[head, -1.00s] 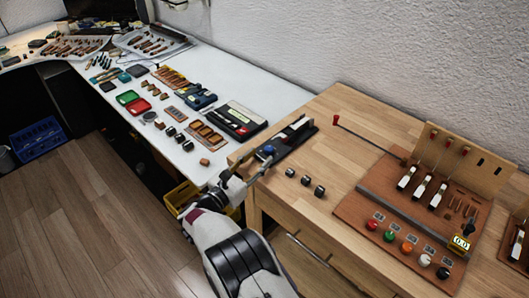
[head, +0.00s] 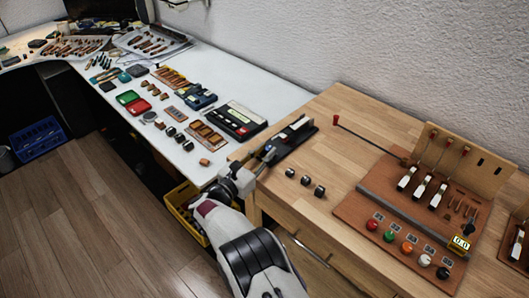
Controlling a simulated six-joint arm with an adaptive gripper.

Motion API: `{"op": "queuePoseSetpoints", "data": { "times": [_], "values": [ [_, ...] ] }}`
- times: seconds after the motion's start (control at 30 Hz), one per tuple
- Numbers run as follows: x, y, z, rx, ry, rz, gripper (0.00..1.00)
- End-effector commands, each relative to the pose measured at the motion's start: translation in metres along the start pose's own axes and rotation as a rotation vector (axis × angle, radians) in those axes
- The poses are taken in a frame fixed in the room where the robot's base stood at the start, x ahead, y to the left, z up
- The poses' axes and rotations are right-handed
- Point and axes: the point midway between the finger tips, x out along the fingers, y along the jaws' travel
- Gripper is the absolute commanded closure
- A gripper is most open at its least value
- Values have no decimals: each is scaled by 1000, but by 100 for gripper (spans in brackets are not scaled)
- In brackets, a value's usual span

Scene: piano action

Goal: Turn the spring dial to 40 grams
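My gripper (head: 266,154) is at the left edge of the wooden bench, at the near end of a dark fixture (head: 296,135) with a pale bar. A small blue part shows at the fingertips; I cannot tell whether it is touched or held, and the fingers are too small to read. On the brown board (head: 350,207) at the right stands a small digital display (head: 460,242) that seems to read 0.0. A row of coloured knobs, including a red knob (head: 372,225) and an orange knob (head: 407,248), runs along its front. No dial marked in grams can be made out.
Several small dark blocks (head: 305,181) lie on the bench between fixture and board. A thin rod with a red knob (head: 336,119) reaches out from the board. The white table (head: 270,91) at the left holds many trays and tools. A yellow crate (head: 181,197) stands below.

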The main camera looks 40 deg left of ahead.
Motion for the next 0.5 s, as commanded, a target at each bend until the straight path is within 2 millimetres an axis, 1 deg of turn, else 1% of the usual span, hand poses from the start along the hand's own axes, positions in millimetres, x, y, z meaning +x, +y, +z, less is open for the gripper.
{"op": "queuePoseSetpoints", "data": {
  "times": [0.23, 0.5],
  "values": [
    [0, -1, 0, -1, -1, 5, 100],
    [2, -2, 2, -1, -7, 53, 100]
  ]
}}
